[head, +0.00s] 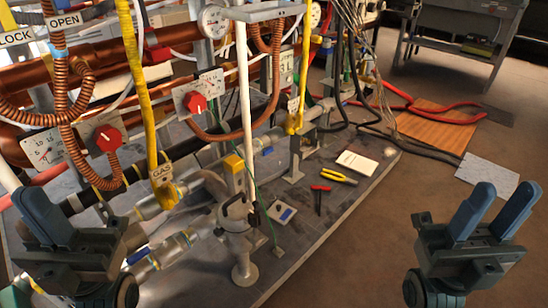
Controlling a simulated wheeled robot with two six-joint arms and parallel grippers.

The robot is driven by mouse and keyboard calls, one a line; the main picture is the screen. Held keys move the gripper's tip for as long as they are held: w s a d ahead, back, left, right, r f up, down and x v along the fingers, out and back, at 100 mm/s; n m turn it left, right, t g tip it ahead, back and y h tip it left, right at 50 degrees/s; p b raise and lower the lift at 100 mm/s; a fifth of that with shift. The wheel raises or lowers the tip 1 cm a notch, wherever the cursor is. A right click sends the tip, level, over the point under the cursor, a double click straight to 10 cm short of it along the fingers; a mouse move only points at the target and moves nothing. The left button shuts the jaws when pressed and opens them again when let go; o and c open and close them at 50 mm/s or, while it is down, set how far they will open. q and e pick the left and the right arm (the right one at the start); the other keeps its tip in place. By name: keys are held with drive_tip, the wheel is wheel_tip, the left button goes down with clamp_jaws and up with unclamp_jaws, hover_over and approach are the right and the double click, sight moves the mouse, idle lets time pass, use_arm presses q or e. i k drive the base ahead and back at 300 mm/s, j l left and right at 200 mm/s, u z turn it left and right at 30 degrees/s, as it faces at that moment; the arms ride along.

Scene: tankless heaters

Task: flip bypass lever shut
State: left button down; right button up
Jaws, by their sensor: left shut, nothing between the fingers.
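I cannot tell for certain which part is the bypass lever, and I can read no bypass label. Small blue handles show on the lower pipes, one at the lower left (137,256) and one further back (267,151). A grey valve body (236,215) with a yellow block (234,164) above it stands between them, with a small dark part at its right side. My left gripper (46,200) is shut and empty at the lower left, in front of the pipes and apart from the handles. My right gripper (493,200) is open and empty over the floor at the right.
Red knobs (195,103), yellow gas hoses (140,80) and coiled copper tubing (65,95) crowd the left. A white upright pipe (244,90) rises mid-rack. Yellow-handled pliers (338,176), a red-handled tool (320,190) and a white card (357,161) lie on the platform.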

sight(265, 152)
drive_tip(key=i+l, duration=0.65)
drive_tip(key=i+l+z, duration=0.15)
drive_tip(key=i+l, duration=0.45)
drive_tip(key=l, duration=0.3)
